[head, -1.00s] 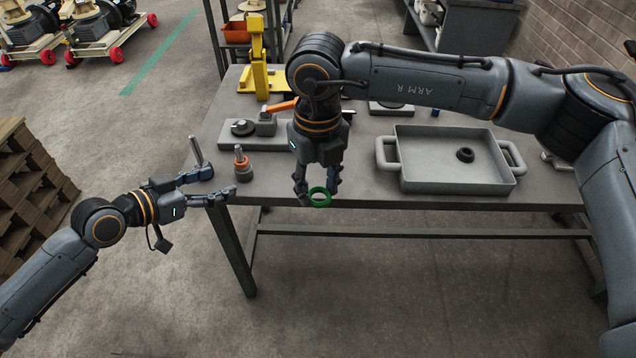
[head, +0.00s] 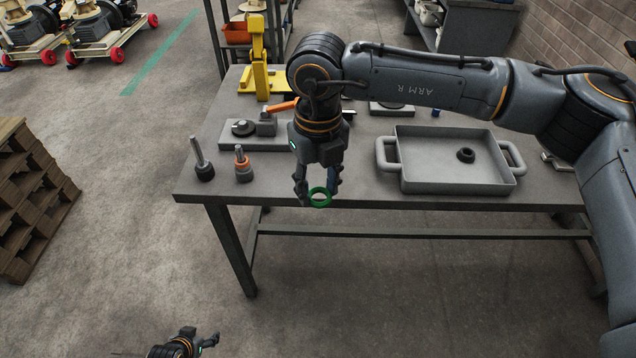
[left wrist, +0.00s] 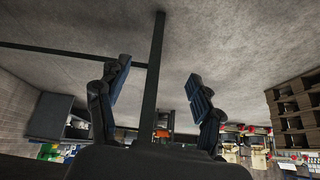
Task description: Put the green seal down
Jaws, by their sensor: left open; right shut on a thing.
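The green seal (head: 320,197) is a ring held between the fingertips of my right gripper (head: 317,190) in the head view. My right gripper is shut on it, pointing down at the table's front edge. My left gripper (head: 212,341) is at the bottom of the head view, low in front of the table and far from the seal. In the left wrist view my left gripper (left wrist: 158,95) shows both fingers spread apart with nothing between them. The green seal cannot be made out in the left wrist view.
The grey table (head: 350,177) holds a tray (head: 425,185) with a dark ring (head: 465,155) inside. Two upright posts on round bases, one dark (head: 203,168) and one with an orange ring (head: 243,168), stand near the left front corner. A yellow press (head: 260,75) stands behind.

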